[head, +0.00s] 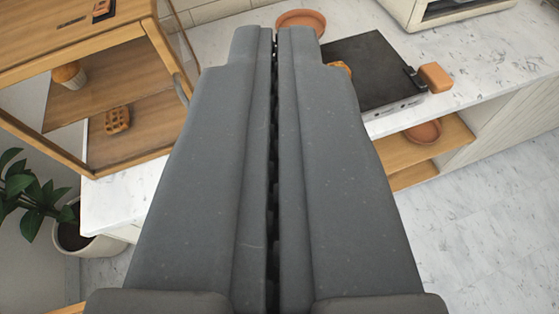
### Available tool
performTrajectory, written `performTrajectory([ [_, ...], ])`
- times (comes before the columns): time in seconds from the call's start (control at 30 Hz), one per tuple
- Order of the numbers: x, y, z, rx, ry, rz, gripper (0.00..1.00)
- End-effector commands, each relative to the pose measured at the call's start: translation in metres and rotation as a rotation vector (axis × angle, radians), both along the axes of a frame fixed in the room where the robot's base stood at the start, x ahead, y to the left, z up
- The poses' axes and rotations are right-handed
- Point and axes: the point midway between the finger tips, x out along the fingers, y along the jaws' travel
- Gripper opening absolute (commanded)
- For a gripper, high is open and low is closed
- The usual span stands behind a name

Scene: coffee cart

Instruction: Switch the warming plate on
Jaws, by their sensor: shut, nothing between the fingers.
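What looks like the warming plate (375,62) is a flat, dark-topped unit with a grey front edge. It sits on the marble counter to the right of my gripper's tips. Small marks show on its front edge (396,108), too small to read as on or off. A black fitting with a tan block (435,77) is at its right side. My gripper (275,32) is shut and empty, filling the middle of the view. It hides part of the counter and the plate's left side.
A wooden display case (120,60) with pastries stands close on the left. A terracotta dish (302,20) lies beyond my tips. A small orange-brown item (340,67) shows beside the plate. Bare marble counter (470,55) lies to the right, with wooden shelves (440,150) below.

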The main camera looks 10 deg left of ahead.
Motion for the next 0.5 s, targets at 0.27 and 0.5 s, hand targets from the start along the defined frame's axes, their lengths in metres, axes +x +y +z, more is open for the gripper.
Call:
performTrajectory([
  [0.27,0.094,-0.017,-0.133,0.443,0.262,-0.077,0.00],
  [0.5,0.127,-0.029,-0.263,0.847,0.477,-0.273,0.00],
])
